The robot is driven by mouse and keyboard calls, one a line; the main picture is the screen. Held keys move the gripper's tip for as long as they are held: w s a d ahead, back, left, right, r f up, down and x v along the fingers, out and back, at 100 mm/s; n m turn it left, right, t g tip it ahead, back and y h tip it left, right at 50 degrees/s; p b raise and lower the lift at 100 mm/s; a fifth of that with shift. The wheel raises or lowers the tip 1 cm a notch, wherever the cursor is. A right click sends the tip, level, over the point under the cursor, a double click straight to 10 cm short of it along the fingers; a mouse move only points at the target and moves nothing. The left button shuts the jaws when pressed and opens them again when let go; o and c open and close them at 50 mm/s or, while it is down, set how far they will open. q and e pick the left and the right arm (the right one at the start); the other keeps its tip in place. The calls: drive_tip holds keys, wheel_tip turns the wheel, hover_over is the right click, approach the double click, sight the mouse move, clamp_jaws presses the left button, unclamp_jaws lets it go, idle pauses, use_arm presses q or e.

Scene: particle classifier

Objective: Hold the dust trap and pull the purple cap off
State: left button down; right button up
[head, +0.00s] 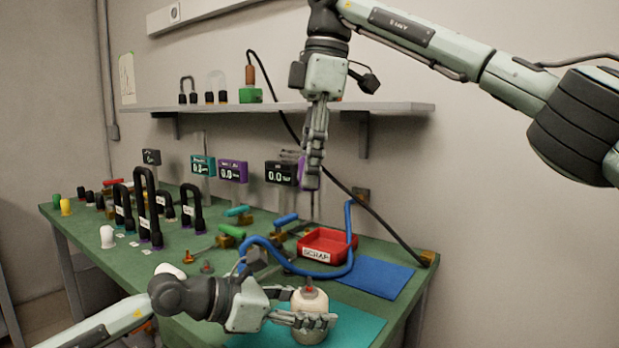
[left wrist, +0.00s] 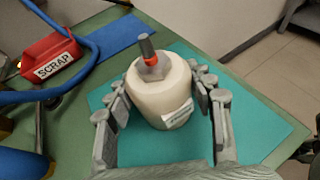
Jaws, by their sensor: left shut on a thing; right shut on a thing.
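The dust trap (head: 310,301) is a cream cylinder with a grey stub and a red ring on top. It stands upright on the teal mat, and its pale label shows in the left wrist view (left wrist: 157,95). My left gripper (head: 318,319) is shut around its body, with fingers on both sides in the left wrist view. The purple cap (head: 309,180) is between the fingertips of my right gripper (head: 313,162), high above the bench and well apart from the dust trap. The fingers hide part of the cap.
A red SCRAP tray (head: 325,232) stands behind the dust trap, with a blue hose (head: 350,225) looping around it. A blue mat (head: 375,277) lies to the right. Black U-shaped tubes (head: 150,205) and small valves crowd the left. A shelf (head: 390,107) runs behind my right gripper.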

drive_tip(key=shift+r, duration=0.2)
use_arm(q)
drive_tip(key=c, duration=0.5)
unclamp_jaws()
drive_tip(key=shift+c, duration=0.2)
drive_tip(key=shift+a, duration=0.1)
